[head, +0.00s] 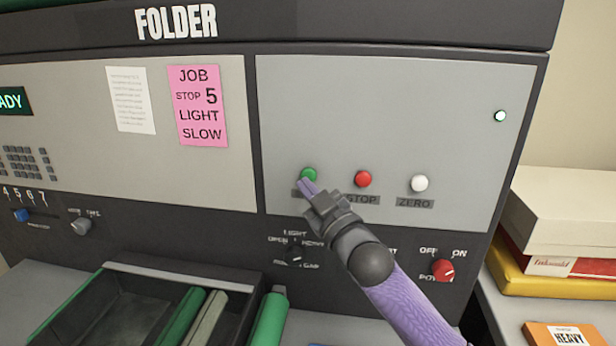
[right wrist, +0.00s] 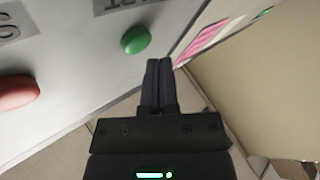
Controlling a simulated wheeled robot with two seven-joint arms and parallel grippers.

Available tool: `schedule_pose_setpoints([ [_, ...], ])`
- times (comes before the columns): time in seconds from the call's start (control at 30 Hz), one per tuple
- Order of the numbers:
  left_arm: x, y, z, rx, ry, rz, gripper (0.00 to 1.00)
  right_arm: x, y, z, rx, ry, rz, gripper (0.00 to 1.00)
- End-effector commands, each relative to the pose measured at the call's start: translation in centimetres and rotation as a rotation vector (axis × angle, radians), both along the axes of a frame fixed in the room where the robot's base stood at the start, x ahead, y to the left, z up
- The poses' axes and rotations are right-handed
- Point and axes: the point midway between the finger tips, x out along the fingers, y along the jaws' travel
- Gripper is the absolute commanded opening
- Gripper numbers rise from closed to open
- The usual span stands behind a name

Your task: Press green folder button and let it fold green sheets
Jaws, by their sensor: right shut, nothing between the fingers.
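The folder (head: 400,110) is a grey and black machine with a green button (head: 308,174) on its right panel. A red STOP button (head: 363,179) and a white ZERO button (head: 419,183) sit to its right. My right gripper (head: 306,185) is shut and empty, with its tips right by the lower edge of the green button. In the right wrist view the green button (right wrist: 136,40) is beside the shut fingertips (right wrist: 158,62), and I cannot tell if they touch it. No green sheets can be made out. My left gripper is out of view.
A black tray (head: 120,305) with green and pale rolls stands below the panel. A red power knob (head: 443,270) is at lower right. Boxes (head: 560,215) and an orange HEAVY pack (head: 566,335) lie on the right. A pink job note (head: 198,105) is on the left panel.

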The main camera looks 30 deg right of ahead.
Motion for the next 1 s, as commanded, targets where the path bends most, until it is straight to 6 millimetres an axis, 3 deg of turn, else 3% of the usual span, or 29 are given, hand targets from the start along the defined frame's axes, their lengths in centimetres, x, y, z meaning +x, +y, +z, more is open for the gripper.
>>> schedule_pose_setpoints([
  [0.47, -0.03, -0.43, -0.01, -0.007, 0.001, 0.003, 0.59, 0.69, -0.52, 0.01, 0.000, 0.001, 0.000, 0.00],
  [1.0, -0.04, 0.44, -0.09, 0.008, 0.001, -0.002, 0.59, 0.95, -0.71, 0.00, 0.000, 0.000, 0.000, 0.00],
])
